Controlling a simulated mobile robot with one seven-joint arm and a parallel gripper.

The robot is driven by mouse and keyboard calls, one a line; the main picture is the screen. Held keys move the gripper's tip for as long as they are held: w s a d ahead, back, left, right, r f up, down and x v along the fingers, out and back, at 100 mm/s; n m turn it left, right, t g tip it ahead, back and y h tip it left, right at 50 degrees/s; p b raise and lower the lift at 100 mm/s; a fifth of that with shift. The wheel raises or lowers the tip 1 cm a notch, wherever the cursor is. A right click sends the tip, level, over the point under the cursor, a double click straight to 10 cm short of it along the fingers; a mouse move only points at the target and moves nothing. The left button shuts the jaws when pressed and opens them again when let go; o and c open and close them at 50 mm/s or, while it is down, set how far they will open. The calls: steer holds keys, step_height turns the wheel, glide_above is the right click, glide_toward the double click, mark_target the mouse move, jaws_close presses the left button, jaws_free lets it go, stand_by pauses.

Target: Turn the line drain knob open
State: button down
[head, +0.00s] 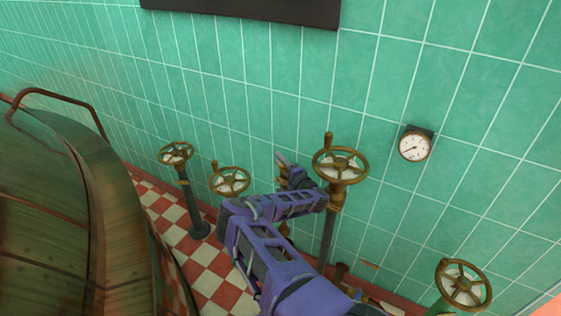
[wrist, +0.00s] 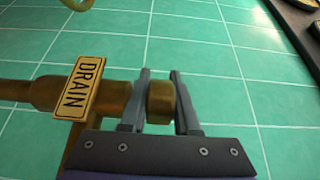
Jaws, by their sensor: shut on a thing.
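In the wrist view, a short round brass drain knob (wrist: 160,103) sits at the right end of a horizontal brass pipe (wrist: 30,92). A yellow plate (wrist: 83,88) lettered DRAIN is fixed on the pipe to the left of the knob. My gripper (wrist: 161,72) has one grey finger on each side of the knob and is shut on it. In the head view, my gripper (head: 281,160) is near the tiled wall, left of a tall valve wheel. The knob and its plate cannot be made out there.
Brass handwheels stand on posts along the green tiled wall: one close right of my wrist (head: 341,165), others left (head: 229,180) and (head: 176,153), one lower right (head: 463,285). A dial gauge (head: 415,146) is on the wall. A large copper kettle (head: 60,220) fills the left.

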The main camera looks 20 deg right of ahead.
steer(key=c, duration=0.6)
jaws_free()
steer(key=shift+c, duration=0.2)
steer(key=s+d, duration=0.2)
steer(key=s, duration=1.5)
steer(key=shift+d, duration=0.25)
steer(key=shift+s, duration=0.1)
